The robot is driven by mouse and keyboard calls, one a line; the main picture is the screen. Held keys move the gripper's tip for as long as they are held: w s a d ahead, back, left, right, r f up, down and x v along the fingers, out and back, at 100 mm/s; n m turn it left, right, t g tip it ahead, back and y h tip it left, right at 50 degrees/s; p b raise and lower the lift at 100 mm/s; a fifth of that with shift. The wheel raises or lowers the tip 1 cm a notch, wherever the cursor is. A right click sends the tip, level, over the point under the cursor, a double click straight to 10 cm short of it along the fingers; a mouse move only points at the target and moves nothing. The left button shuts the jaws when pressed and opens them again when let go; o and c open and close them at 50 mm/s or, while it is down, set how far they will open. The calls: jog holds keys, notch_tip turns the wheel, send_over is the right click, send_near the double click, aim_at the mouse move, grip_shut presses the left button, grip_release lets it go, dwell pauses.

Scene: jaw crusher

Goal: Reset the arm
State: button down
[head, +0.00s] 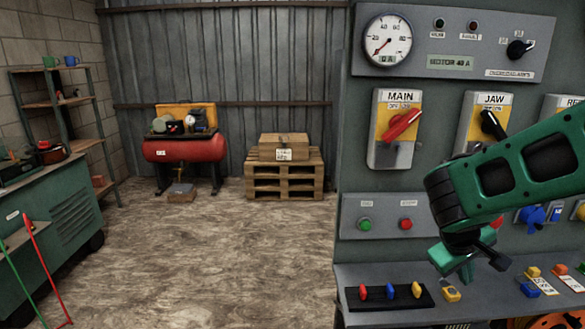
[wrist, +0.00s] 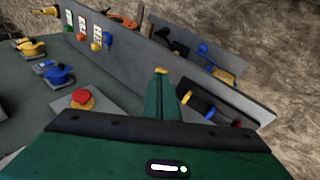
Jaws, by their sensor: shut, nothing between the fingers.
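My green arm (head: 510,165) reaches in from the right edge in the head view, in front of the control panel (head: 365,180). My gripper (head: 467,272) points down above the panel's lower shelf, with nothing held. In the wrist view my gripper (wrist: 161,74) shows its green fingers together. The red MAIN switch (head: 402,125) and the black JAW switch (head: 492,125) are on the panel behind and above the gripper. A red mushroom button (wrist: 80,99) on a grey plate shows in the wrist view, left of the fingers.
The shelf (head: 345,290) holds a black rack (head: 390,297) with red, blue and yellow items, a yellow padlock-like item (head: 451,293) and tags. A red compressor (head: 185,150) and a wooden pallet (head: 285,185) stand at the back. The floor (head: 210,250) left of the panel is open.

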jog(key=s+r+m+g+y, duration=0.2)
jog(key=s+m+y, duration=0.4)
jog(key=s, duration=1.6)
jog(key=shift+d+r+m+g, duration=0.35)
jog(key=shift+m+g, duration=0.15)
jog(key=shift+m, duration=0.9)
